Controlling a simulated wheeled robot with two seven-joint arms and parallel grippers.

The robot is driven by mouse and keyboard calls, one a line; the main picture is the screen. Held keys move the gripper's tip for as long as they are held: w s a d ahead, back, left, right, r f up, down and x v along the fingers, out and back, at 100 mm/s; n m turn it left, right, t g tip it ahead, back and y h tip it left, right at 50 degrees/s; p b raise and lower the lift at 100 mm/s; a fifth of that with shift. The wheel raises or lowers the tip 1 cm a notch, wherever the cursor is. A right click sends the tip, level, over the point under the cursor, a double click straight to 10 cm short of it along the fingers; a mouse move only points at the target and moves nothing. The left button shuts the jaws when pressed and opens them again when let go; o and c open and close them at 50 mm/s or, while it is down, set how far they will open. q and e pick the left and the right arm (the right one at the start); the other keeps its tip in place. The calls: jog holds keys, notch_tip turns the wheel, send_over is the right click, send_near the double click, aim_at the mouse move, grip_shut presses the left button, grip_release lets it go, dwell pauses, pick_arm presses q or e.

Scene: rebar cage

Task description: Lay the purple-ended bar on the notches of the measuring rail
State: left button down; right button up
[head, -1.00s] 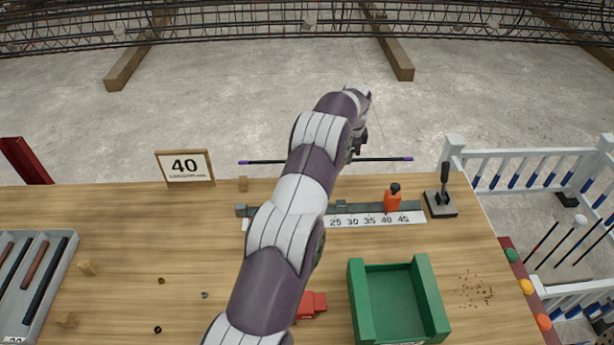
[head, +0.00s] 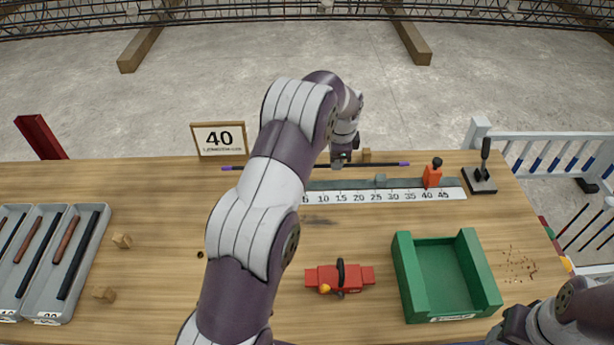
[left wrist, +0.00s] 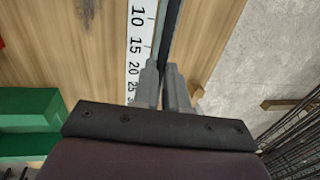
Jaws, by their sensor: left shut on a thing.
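The purple-ended bar (head: 265,166) is thin and dark, with a purple tip at each end. It lies crosswise in the head view, just beyond the measuring rail (head: 403,184) and roughly parallel to it. My left gripper (head: 340,163) is shut on the bar around its middle; my arm hides part of the bar and the rail's left end. How high the bar is above the table is hard to tell. The left wrist view shows the gripper fingers (left wrist: 165,88) close together beside the rail's white number scale (left wrist: 137,45). My right gripper is out of sight; only arm parts show at lower right.
A sign reading 40 (head: 219,140) stands behind. A green bin (head: 407,284), a red tool (head: 325,278) and grey bar trays (head: 84,278) are nearer.

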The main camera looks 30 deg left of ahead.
pick_arm(q)
jog(key=a+f, duration=0.1)
jog(key=a, duration=0.1)
jog(key=a+f+p, duration=0.1)
jog(key=a+f, duration=0.1)
jog(key=a, duration=0.1)
jog(key=s+a+f, duration=0.1)
jog(key=a, duration=0.1)
jog(key=shift+a+f, duration=0.15)
jog(key=shift+a, duration=0.05)
notch_tip(320, 180, down, 4)
jog(key=shift+s+r+p, duration=0.1)
jog(key=shift+r+p, duration=0.05)
jog(key=shift+p, duration=0.5)
jog(key=shift+f, duration=0.25)
jog(key=c, duration=1.2)
grip_release()
jog(key=shift+f, duration=0.1)
jog(key=shift+o, duration=0.2)
